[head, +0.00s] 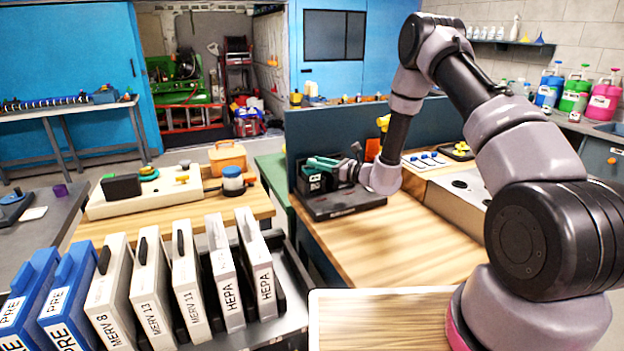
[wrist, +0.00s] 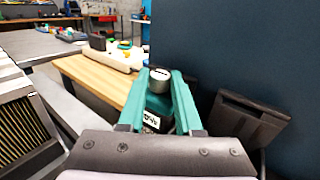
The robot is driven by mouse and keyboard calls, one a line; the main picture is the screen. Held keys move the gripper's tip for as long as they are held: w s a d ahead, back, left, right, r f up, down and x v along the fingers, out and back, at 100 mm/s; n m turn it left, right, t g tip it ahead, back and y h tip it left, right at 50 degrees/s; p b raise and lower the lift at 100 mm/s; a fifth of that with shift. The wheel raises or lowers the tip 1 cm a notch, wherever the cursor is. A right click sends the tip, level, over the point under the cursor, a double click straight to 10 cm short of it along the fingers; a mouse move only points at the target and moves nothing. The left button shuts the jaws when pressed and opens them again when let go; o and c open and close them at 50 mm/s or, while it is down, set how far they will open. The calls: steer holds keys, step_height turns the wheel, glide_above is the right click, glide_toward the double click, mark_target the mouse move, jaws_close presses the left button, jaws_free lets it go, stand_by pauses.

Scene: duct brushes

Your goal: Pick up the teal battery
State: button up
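The teal battery, with a white label on a dark patch and a grey round top, shows between my two fingers in the wrist view (wrist: 158,104). In the head view it is a dark, partly covered block (head: 309,180) at the left end of a black dock (head: 345,207); the dock stands on a wooden bench. My gripper (head: 320,162) reaches to it from the right, fingers pointing left. In the wrist view its long teal fingers (wrist: 159,75) are apart, one on each side of the battery. Whether they touch it I cannot tell.
A dark blue panel (wrist: 240,50) stands close on the right in the wrist view. Several upright filters (head: 190,280) stand in a rack at front left. A white board with parts (head: 145,195) lies on the bench beyond. The wooden bench front (head: 400,250) is clear.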

jaws_close()
stand_by(1.2)
